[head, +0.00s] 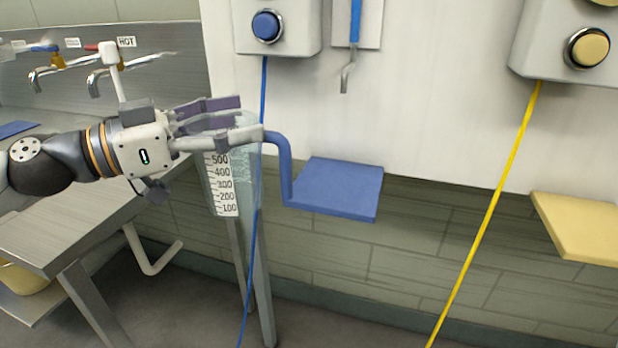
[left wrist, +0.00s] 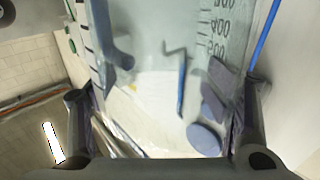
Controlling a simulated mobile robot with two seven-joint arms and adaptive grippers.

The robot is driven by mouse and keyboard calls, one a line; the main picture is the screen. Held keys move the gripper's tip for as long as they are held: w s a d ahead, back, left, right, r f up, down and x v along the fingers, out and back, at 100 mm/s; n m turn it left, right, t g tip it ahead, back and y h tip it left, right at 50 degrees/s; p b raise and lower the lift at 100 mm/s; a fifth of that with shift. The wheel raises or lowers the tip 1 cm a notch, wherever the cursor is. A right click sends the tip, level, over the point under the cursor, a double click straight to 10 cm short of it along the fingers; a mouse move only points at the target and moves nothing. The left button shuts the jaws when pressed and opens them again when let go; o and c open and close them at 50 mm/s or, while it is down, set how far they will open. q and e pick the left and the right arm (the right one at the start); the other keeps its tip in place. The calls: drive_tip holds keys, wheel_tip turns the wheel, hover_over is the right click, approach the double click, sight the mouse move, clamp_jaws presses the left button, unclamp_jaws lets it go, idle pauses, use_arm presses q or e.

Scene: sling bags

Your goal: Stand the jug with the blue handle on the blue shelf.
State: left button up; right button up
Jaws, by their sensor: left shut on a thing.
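The jug (head: 222,178) is clear, with a white scale marked 100 to 500. Its blue handle (head: 284,168) is on the right side. My left gripper (head: 238,122) is shut on the jug near its top, and the jug looks upright, held off the floor. In the left wrist view, the jug (left wrist: 215,62) fills the space between the fingers, its scale upside down. The blue shelf (head: 338,188) is a flat, empty plate on the wall, just right of the jug. The handle's lower end overlaps the shelf's left corner in the picture; contact cannot be told. My right gripper is not in view.
A steel counter (head: 85,215) with taps (head: 128,68) stands on the left. A blue-buttoned dispenser (head: 278,28) and blue lever (head: 355,22) are above the shelf. A blue cord hangs by the jug. A yellow cord (head: 490,210) and yellow shelf (head: 583,225) are farther right.

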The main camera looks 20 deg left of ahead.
use_arm(q)
drive_tip(key=shift+w+a+f, duration=0.1)
drive_tip(key=shift+a+f, duration=0.05)
drive_tip(key=f+b+x, duration=0.2)
drive_tip(key=b+x, duration=0.5)
drive_tip(key=x, duration=1.1)
drive_tip(key=o, duration=1.6)
drive_tip(key=shift+f, duration=0.15)
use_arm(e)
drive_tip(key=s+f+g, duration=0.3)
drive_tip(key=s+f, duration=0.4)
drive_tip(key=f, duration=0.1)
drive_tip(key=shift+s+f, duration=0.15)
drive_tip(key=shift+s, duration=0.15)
